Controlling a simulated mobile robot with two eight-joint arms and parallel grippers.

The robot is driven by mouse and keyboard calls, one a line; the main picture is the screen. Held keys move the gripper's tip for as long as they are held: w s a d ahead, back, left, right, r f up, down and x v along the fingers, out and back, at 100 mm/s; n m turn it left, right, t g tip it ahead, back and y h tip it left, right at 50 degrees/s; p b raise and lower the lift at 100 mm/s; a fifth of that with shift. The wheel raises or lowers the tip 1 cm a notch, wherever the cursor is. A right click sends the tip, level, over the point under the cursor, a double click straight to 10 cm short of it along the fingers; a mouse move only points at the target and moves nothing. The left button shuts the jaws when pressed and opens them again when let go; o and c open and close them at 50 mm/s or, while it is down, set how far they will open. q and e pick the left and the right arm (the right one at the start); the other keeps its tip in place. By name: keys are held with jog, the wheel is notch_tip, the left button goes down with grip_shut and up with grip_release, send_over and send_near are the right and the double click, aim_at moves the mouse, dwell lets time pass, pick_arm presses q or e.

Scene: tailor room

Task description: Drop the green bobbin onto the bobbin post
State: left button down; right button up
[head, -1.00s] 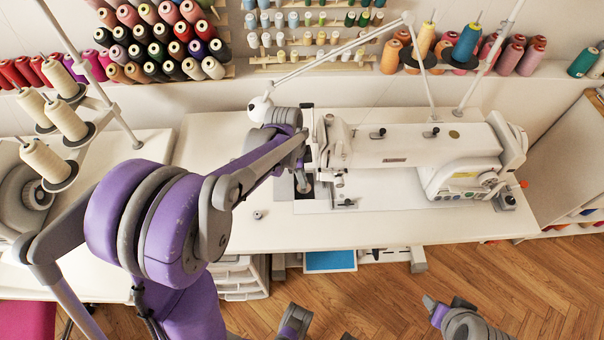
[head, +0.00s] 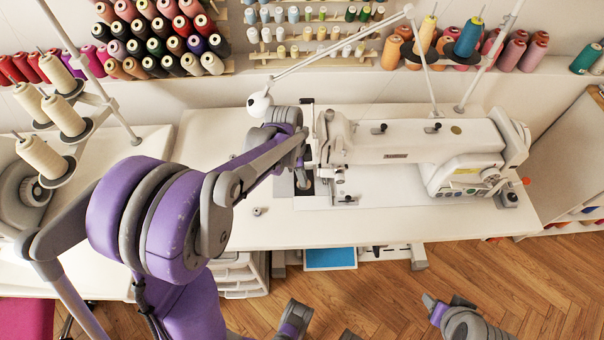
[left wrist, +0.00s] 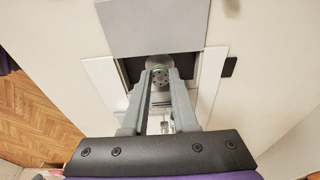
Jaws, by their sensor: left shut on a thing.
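My left gripper (head: 303,178) reaches down over the dark opening in the sewing table, left of the machine head. In the left wrist view its two grey fingers (left wrist: 160,76) are shut on a small round bobbin with holes in its face (left wrist: 160,84). The bobbin looks grey from here and no green shows clearly. A round metal part (left wrist: 155,62) sits just beyond the fingertips in the opening. The bobbin post cannot be made out; whether the bobbin touches anything below is hidden.
The white sewing machine (head: 410,150) stands close to the right of my left gripper. A small grey bobbin-like piece (head: 258,211) lies on the white table (head: 330,231). A grey cover plate (left wrist: 155,25) borders the opening. Thread cones stand on racks behind.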

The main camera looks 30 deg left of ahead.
pick_arm(q)
jog(key=shift+f+b, duration=0.45)
jog(key=shift+f, duration=0.1)
dwell(0.5)
jog(key=c, duration=0.6)
grip_release()
notch_tip(320, 180, up, 11)
jog(key=s+a+p, duration=0.1)
jog(key=a+p, duration=0.1)
jog(key=s+d+r+n+t+y+p, duration=0.1)
jog(key=s+d+r+n+t+p, duration=0.1)
jog(key=s, duration=0.5)
jog(key=s+d+r+n+t+p, duration=0.2)
jog(key=s+d+n+p, duration=0.2)
jog(key=n, duration=0.5)
jog(key=shift+s+d+r+n+y, duration=0.2)
jog(key=shift+s+d+n+y, duration=0.15)
jog(key=shift+s+d, duration=1.25)
